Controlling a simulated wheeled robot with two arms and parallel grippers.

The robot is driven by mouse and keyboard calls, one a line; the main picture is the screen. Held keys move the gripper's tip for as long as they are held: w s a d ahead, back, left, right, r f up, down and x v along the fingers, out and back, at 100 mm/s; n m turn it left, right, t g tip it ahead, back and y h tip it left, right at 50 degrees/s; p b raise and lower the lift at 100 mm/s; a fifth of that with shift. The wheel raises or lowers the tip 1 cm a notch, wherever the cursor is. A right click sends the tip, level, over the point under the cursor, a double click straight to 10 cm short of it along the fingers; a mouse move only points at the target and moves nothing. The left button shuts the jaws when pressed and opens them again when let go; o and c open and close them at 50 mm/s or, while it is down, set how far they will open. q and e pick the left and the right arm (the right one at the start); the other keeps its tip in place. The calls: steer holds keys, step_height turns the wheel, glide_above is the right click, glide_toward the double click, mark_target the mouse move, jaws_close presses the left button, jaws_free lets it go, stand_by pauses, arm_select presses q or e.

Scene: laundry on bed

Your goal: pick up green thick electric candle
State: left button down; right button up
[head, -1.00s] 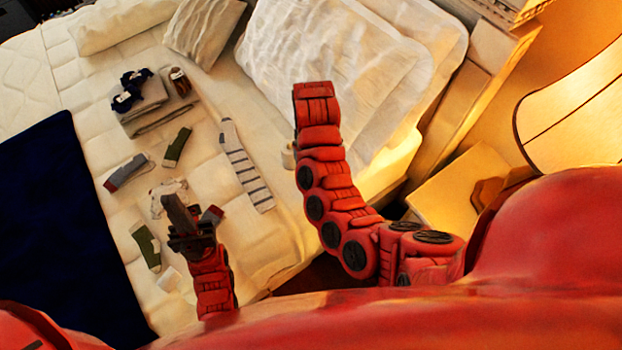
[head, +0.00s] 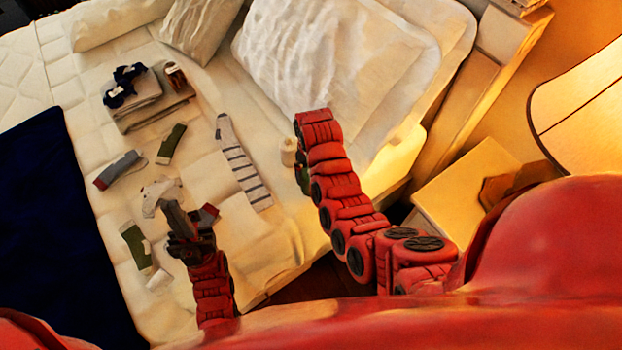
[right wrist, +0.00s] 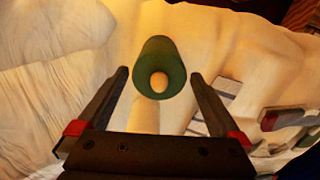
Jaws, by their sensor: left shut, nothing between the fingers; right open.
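The green thick electric candle (right wrist: 146,50) shows in the right wrist view as a green cylinder with a pale, rounded tip in its middle. My right gripper (right wrist: 160,76) is open, with its two dark fingers to the left and right of the candle's near end. No contact between fingers and candle shows. In the head view a bit of green (head: 302,178), probably the candle, shows beside my right arm, which hides the right gripper. My left gripper (head: 172,213) is shut and empty, low over the bed near a crumpled white cloth (head: 160,190).
A striped sock (head: 243,165) lies on the bed left of my right arm. A small white cylinder (head: 289,151) stands close to that arm. Several socks and a folded grey stack (head: 150,105) lie farther left. A large white pillow (head: 330,60) is behind.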

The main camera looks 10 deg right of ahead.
mark_target(305, 187)
steer(key=shift+f+p, duration=0.5)
steer(key=shift+f, duration=1.1)
steer(key=c, duration=1.3)
